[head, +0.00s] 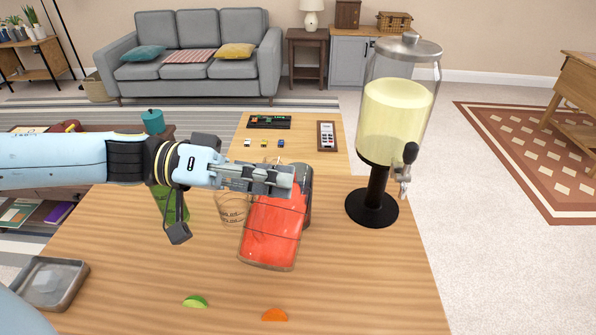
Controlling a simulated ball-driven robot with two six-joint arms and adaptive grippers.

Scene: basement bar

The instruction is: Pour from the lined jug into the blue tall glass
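A clear jug with thin dark lines and red liquid (272,232) is right of the middle of the table, leaning in the picture. My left gripper (282,180) reaches across its upper end from the left and appears shut on it, hiding that end. A grey, dark-edged part (306,192) shows just behind the jug; I cannot tell whether it is the jug's handle or another vessel. I cannot make out a blue tall glass clearly. A clear glass with thin brown lines (231,208) stands left of the jug, partly behind my arm. My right gripper is not in view.
A drink dispenser (394,120) with pale yellow liquid stands at the table's right edge. A green glass (176,206) is partly behind my arm. A grey tray (50,283), a lime wedge (195,301) and an orange wedge (274,314) lie in front.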

